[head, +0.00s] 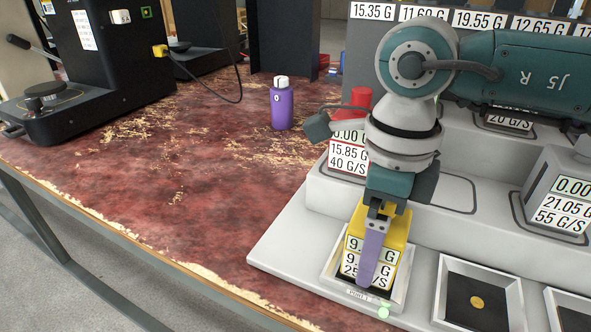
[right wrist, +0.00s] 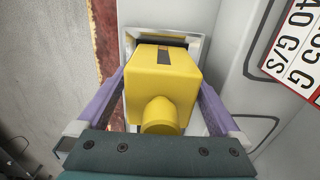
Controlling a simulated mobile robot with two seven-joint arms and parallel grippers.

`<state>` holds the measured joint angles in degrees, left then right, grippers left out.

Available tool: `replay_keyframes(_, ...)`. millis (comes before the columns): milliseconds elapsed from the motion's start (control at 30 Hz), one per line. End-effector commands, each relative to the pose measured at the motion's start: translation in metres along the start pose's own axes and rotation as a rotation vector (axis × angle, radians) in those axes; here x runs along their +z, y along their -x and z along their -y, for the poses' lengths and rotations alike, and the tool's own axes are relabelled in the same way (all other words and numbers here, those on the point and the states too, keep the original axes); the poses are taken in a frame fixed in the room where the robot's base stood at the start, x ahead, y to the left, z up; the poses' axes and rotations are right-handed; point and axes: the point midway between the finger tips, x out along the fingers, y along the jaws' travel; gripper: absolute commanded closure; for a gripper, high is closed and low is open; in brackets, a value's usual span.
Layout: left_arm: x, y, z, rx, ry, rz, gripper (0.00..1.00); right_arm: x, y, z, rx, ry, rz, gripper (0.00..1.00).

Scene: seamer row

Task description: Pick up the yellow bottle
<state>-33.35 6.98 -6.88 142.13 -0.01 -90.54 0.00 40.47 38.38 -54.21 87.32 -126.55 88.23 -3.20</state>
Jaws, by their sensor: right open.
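The yellow bottle (head: 402,232) stands in a white-rimmed tray (head: 331,272) at the front left of the grey machine, with white number labels on its side. In the right wrist view the bottle (right wrist: 168,82) shows its blocky body and round neck. My right gripper (head: 374,262) reaches down over it. Its purple fingers are open, one on each side of the bottle, as the right wrist view (right wrist: 160,88) shows. A small gap shows at the fingers; whether either one touches is hard to tell. My left gripper is out of view.
A purple bottle (head: 282,107) stands on the worn red table (head: 150,190). A red object (head: 361,97) is behind my right wrist. A tray with a gold coin-like disc (head: 477,302) is to the right. A black machine (head: 120,55) stands back left. The table's front left is clear.

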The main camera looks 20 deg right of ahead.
Motion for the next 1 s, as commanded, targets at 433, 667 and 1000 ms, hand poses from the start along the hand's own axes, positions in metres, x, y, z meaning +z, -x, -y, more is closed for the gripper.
replay_keyframes(433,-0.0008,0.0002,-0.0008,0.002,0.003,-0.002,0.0,0.0,0.0007,0.0001,0.0,0.0,0.0,0.38)
replay_keyframes(667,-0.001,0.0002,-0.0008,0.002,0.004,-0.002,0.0,0.0,0.0009,0.0001,0.0,0.0,0.0,0.64)
replay_keyframes(1000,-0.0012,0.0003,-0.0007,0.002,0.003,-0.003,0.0,0.0002,0.0012,0.0002,0.0,0.0,0.001,0.96)
